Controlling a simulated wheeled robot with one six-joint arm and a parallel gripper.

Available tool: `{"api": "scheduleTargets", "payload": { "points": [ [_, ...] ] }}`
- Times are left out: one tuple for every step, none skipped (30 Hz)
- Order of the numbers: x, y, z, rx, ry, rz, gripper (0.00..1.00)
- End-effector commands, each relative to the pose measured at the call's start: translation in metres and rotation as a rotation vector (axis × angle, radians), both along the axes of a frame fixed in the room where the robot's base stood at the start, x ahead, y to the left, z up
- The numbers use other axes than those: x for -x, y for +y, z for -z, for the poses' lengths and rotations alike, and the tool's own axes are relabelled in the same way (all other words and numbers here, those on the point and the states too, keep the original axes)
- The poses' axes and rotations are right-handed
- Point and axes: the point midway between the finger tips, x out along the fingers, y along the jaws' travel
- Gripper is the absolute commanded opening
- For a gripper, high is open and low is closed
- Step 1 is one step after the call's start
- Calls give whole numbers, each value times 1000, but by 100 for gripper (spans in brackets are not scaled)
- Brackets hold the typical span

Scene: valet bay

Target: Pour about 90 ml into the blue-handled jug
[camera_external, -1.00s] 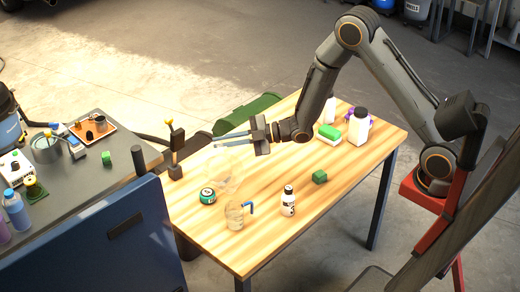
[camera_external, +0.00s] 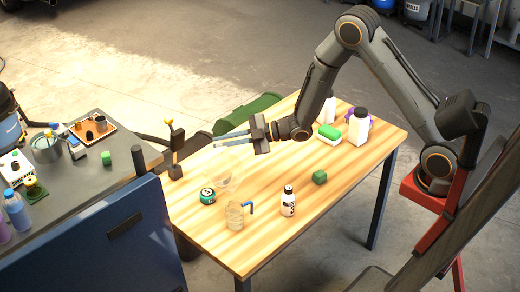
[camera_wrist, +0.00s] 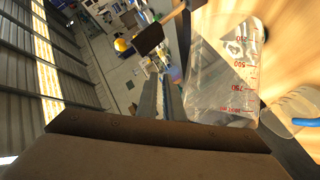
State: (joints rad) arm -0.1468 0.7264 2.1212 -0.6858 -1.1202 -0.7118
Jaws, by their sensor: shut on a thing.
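My gripper (camera_external: 220,143) is shut on a clear measuring beaker (camera_external: 226,172) above the left half of the wooden table. In the wrist view the beaker (camera_wrist: 225,75) has red marks, with 500 and 750 readable, and appears tilted. The blue-handled jug (camera_external: 235,215) is clear and stands upright on the table, below and in front of the beaker. Its blue handle (camera_wrist: 305,122) shows at the right edge of the wrist view. The liquid level in either vessel is hard to tell.
A green-and-black round tin (camera_external: 208,196) stands just left of the jug. The table's right front is clear.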

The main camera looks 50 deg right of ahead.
Motion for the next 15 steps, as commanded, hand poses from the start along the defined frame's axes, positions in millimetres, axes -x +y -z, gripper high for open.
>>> {"api": "scheduleTargets", "payload": {
  "points": [
    [-3,-1,-1,-9,17,1,0],
    [-4,-2,-1,-18,31,2,0],
    [-6,-3,0,-29,52,2,0],
    [-8,-4,0,-38,71,2,0],
    [-10,-5,1,-47,88,4,0],
    [-13,-6,2,-60,113,4,0],
    [-14,-8,4,-70,132,5,0],
    [-16,-9,5,-78,150,6,0],
    [-19,-10,5,-91,173,6,0],
    [-21,-10,6,-100,192,6,0],
    [-23,-11,7,-109,209,6,0],
    [-25,-13,8,-120,233,8,0],
    [-28,-14,6,-128,248,8,0],
    [-30,-15,5,-137,262,8,0],
    [-33,-17,4,-148,283,9,0]
  ]
}}
